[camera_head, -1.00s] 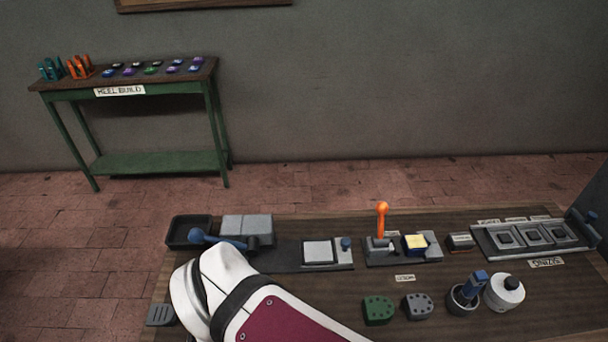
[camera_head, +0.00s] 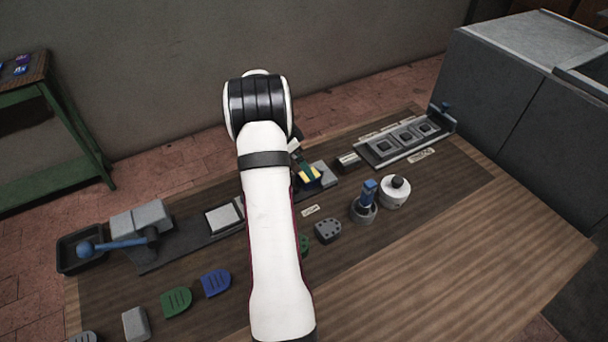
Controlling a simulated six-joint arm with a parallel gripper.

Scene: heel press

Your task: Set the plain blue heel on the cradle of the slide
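A blue heel-shaped piece (camera_head: 216,282) with grooves on its top lies on the near left of the bench, apart from my arm. A dark rail with a pale square pad (camera_head: 223,217) lies left of my arm; I cannot tell whether this is the slide's cradle. My arm reaches over the middle of the bench. A dark part of my gripper (camera_head: 297,157) seems to show beside the yellow-topped block; its fingers and any contact are not clear.
A green grooved heel (camera_head: 176,302) and grey block (camera_head: 136,323) lie near the blue one. A grey dotted heel (camera_head: 328,230), a cup with a blue-handled tool (camera_head: 364,206) and a white pot (camera_head: 395,191) stand right. A blue-knobbed lever (camera_head: 115,245) is left. The right front is clear.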

